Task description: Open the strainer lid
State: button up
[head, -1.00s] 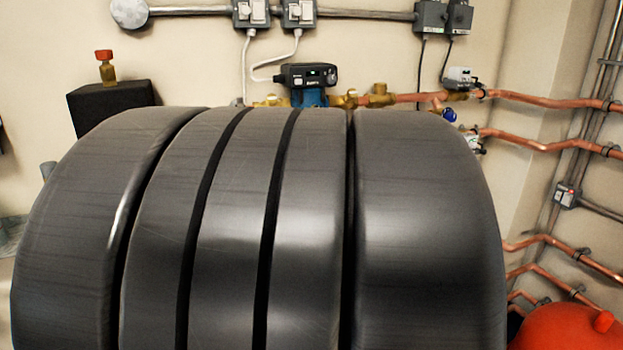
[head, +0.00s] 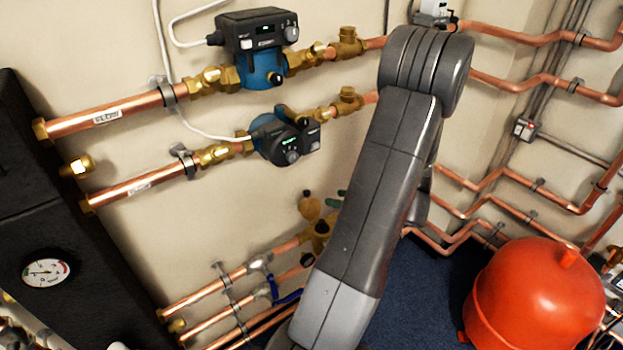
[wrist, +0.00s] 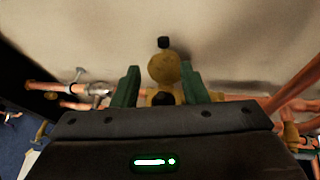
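A brass fitting with a round, lid-like face (wrist: 163,68) and a dark knob above it shows in the wrist view; I take it to be the strainer. A brass round part (head: 309,207) sits on the lower pipes in the head view, left of my arm, and appears to be the same fitting. My gripper (wrist: 160,76) has two green fingers spread apart, one on each side of the brass fitting. I cannot tell whether they touch it. In the head view only small green finger parts (head: 335,199) show; my arm hides the rest.
Copper pipes run left and right of the fitting. Blue valve handles (head: 288,298) sit on the lower pipes. Two pumps (head: 256,45) hang on upper pipes. A red vessel (head: 535,295) stands at right. A dark manifold with a gauge (head: 45,272) is at left.

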aim_at(306, 191)
jog(key=x, duration=1.3)
jog(key=shift+w+f, duration=0.15)
jog(key=shift+w, duration=0.4)
jog(key=shift+b, duration=0.3)
grip_shut()
